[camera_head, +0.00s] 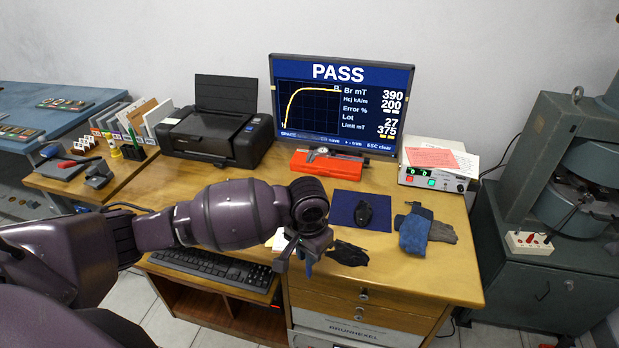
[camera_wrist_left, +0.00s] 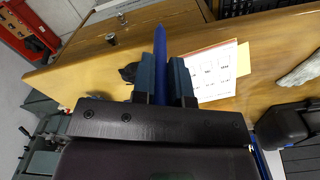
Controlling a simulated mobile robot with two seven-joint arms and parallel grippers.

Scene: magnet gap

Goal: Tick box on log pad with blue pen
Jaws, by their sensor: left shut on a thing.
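My left gripper (camera_head: 306,248) is over the front of the wooden desk, to the right of the keyboard. In the left wrist view the fingers of my left gripper (camera_wrist_left: 161,80) are shut on the blue pen (camera_wrist_left: 160,50), which sticks out between them. The log pad (camera_wrist_left: 220,75), a white sheet with printed boxes on it, lies to the right of the pen in that view. In the head view only a pale corner of the log pad (camera_head: 279,239) shows; my arm hides the rest. My right gripper is not in view.
A keyboard (camera_head: 213,272) lies left of the gripper. A black glove (camera_head: 347,254) lies close on its right.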

